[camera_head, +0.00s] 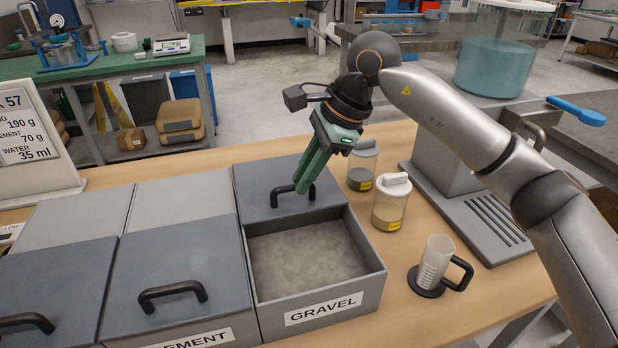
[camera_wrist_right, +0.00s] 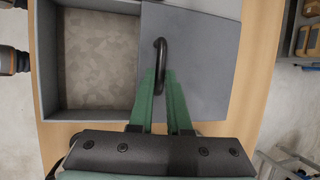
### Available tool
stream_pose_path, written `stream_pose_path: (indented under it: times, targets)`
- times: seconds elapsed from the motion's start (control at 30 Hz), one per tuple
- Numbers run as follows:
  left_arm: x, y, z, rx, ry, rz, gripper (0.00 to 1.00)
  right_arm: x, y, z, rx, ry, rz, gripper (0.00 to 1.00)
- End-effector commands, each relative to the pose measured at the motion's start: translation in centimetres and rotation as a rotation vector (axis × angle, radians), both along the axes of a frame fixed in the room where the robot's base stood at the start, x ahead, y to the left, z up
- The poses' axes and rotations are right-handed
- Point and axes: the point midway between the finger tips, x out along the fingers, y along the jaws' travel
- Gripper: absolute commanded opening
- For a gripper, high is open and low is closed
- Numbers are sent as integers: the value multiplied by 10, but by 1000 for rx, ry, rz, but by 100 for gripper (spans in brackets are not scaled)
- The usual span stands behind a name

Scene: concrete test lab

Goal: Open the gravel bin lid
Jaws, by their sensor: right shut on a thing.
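The gravel bin (camera_head: 376,284) is a grey box with a GRAVEL label on its front, on the wooden worktop. Its grey lid (camera_head: 256,182) lies slid toward the back, leaving the front part open with pale grey gravel (camera_head: 305,258) showing inside. My right gripper (camera_head: 300,186) is shut on the lid's black handle (camera_head: 283,190). In the right wrist view the green fingers (camera_wrist_right: 166,95) reach the handle (camera_wrist_right: 161,62), with the lid (camera_wrist_right: 205,50) beneath and the open bin (camera_wrist_right: 53,108) at left. My left gripper is not in view.
The cement bin (camera_head: 172,270), lid shut, stands directly left of the gravel bin. Two lidded jars (camera_head: 391,208) (camera_head: 361,178), a measuring cup (camera_head: 434,262) and a grey machine (camera_head: 450,190) with a drip grille stand to the right. A recipe sign (camera_head: 35,140) stands at far left.

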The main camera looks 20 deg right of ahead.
Motion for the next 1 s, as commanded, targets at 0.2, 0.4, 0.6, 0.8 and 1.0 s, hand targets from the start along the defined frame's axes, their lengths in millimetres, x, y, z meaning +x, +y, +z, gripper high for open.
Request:
stream_pose_path:
  times: [0.2,0.4,0.6,0.8,1.0]
  targets:
    - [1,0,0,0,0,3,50,0,0,2,2,-5,0,0]
    - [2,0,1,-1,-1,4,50,0,0,1,1,-3,0,38]
    - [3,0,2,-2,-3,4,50,0,0,0,0,-1,1,46]
    - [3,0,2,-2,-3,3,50,-1,-2,4,0,-2,-1,46]
    - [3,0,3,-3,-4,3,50,-5,-14,34,1,-6,-2,46]
